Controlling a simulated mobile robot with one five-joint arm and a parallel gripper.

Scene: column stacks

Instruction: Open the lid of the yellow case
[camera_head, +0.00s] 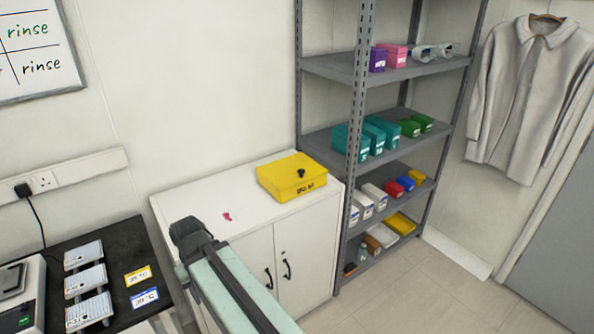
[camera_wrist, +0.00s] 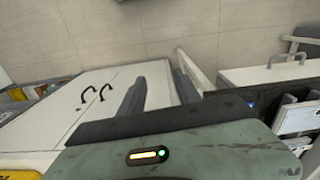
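The yellow case (camera_head: 291,177) sits on top of a white cabinet near its right end. Its lid (camera_head: 297,171) looks shut and has a small black knob (camera_head: 301,173); a dark label is on its front. In the wrist view only a sliver of yellow case (camera_wrist: 18,174) shows at the bottom left corner. My gripper (camera_wrist: 160,78) is open and empty, its two dark fingers apart above the cabinet and not touching the case. In the head view my arm is over the cabinet's left front, left of the case; the fingers cannot be made out there.
The white cabinet (camera_head: 180,206) has a small pink-red item (camera_head: 227,216) on its top left. A grey shelf rack (camera_head: 337,66) with several boxes stands close right of the case. A black bench (camera_head: 105,240) is at the left. The cabinet top left of the case is mostly free.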

